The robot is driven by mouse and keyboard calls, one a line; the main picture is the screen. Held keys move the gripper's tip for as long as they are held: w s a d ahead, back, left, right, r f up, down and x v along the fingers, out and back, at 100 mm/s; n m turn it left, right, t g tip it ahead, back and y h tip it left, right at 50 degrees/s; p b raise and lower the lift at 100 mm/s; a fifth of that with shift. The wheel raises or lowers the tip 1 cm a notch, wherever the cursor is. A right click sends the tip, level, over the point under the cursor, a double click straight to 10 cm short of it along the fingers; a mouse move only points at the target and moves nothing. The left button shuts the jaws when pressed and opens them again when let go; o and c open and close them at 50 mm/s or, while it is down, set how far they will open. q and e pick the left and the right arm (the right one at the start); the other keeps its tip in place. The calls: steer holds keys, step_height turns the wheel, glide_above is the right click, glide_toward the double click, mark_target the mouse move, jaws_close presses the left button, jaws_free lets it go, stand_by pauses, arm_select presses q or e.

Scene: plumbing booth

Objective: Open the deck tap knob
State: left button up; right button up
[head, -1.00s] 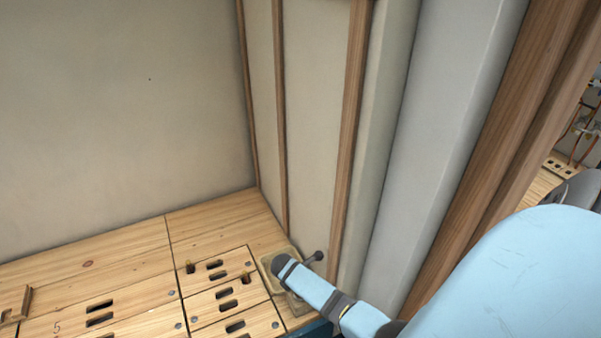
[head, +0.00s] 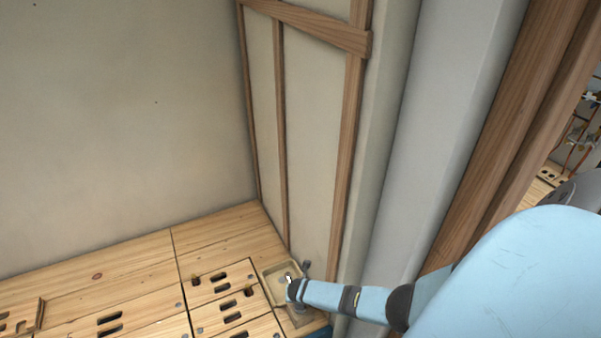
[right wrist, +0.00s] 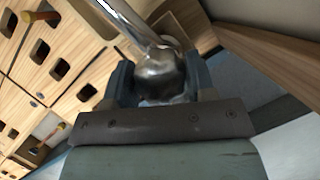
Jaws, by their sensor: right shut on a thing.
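The deck tap shows in the right wrist view as a shiny metal knob (right wrist: 158,72) with a chrome spout (right wrist: 126,16) reaching up and left. My right gripper (right wrist: 160,80) has one finger on each side of the knob and is shut on it. In the head view my right arm comes in from the right, and its gripper end (head: 292,288) is at the tap over a small square tray (head: 272,270). There the arm hides most of the tap. My left gripper is in neither current view.
The wooden deck (head: 120,270) has several slotted panels (head: 222,285) left of the tap. A panelled side wall (head: 312,140) with wooden battens stands close behind and right of the tap. The space above the deck's left part is clear.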

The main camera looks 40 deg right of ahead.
arm_select(q)
steer(key=shift+f, duration=0.15)
arm_select(e)
steer(key=shift+n+y, duration=0.4)
steer(key=shift+n, duration=0.7)
steer(key=shift+s, duration=0.1)
steer(key=o, duration=0.9)
arm_select(q)
steer(key=shift+r, duration=0.2)
